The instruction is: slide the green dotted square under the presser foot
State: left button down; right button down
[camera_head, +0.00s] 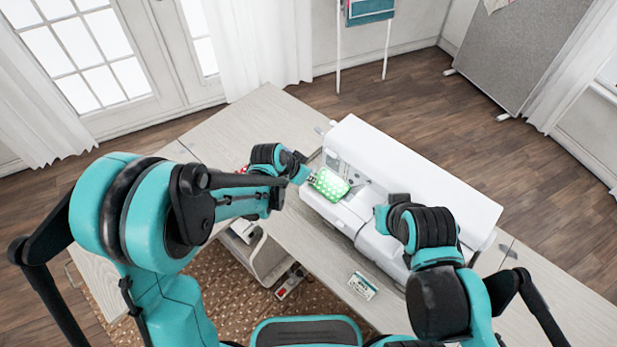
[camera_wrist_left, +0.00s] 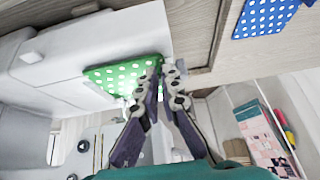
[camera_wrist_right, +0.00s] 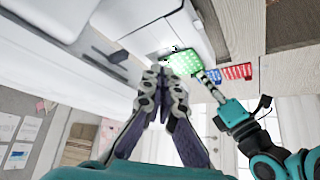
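The green dotted square (camera_head: 330,184) lies on the bed at the left end of the white sewing machine (camera_head: 410,175). My left gripper (camera_head: 309,177) is at its left edge; in the left wrist view its closed fingertips (camera_wrist_left: 167,72) meet the edge of the green square (camera_wrist_left: 115,76). The right wrist view shows the square (camera_wrist_right: 183,62) beside the machine's head, with the left fingers at its edge. The presser foot is too small and hidden to make out clearly. My right gripper (camera_wrist_right: 161,72) has its fingertips together and empty, in front of the machine.
A blue dotted square (camera_wrist_left: 265,17) lies on the wooden table, with red fabric (camera_wrist_right: 238,71) near it. A small card-like item (camera_head: 363,286) lies at the table's front. An open compartment with sewing supplies (camera_wrist_left: 262,135) is below the table edge.

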dwell(0.4)
pick_arm(q)
jog(key=c, duration=1.6)
grip_release()
jog(key=shift+c, duration=0.2)
jog(key=v, duration=1.2)
jog(key=s+a+r+n+t+y, duration=0.1)
jog(key=s+a+n+y, duration=0.1)
jog(key=s+a+n, duration=0.2)
jog(key=s+a+r+n+t+y, duration=0.1)
jog(key=s+a+n, duration=0.4)
jog(key=s+a, duration=0.5)
jog(key=shift+s+a+r+t+y, duration=0.35)
jog(key=shift+a+y, duration=0.45)
jog(key=shift+a, duration=0.15)
